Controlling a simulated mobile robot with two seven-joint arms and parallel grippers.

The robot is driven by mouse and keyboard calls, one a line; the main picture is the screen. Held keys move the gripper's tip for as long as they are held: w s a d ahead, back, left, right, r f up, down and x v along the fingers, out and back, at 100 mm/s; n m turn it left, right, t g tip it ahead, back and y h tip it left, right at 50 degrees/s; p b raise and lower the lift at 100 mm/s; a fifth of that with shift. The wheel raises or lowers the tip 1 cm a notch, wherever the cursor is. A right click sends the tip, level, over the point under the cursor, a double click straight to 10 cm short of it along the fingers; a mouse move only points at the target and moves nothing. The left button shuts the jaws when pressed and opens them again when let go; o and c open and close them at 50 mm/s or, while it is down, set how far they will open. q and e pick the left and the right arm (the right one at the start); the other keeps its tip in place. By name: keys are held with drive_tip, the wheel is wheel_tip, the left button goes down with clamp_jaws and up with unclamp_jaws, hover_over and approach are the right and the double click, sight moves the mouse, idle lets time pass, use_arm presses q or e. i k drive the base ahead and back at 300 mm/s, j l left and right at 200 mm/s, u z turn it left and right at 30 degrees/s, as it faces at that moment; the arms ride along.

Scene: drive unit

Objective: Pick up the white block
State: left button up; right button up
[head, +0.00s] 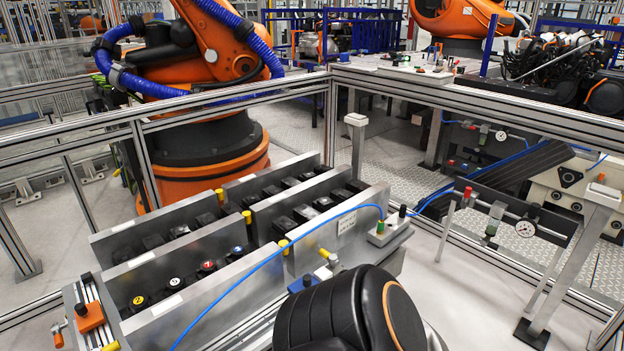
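I cannot make out a loose white block with certainty in the head view. Pale square caps top a post (355,119) behind the rack and a stand (603,194) at the right; both look like fixed parts. A grey metal rack (318,242) with rows of black parts in its slots fills the lower middle. A black rounded arm part with an orange ring, probably mine, covers the rack's front right corner. Neither of my grippers shows.
A metal guard rail (235,104) runs behind the rack. An orange robot arm (205,45) stands beyond it. A blue hose (290,243) arches over the rack. A gauge panel (510,210) stands at the right. The pale surface between rack and panel is mostly clear.

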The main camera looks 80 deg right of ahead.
sight(321, 274)
drive_tip(key=i+l+z, duration=0.15)
drive_tip(key=z, duration=2.6)
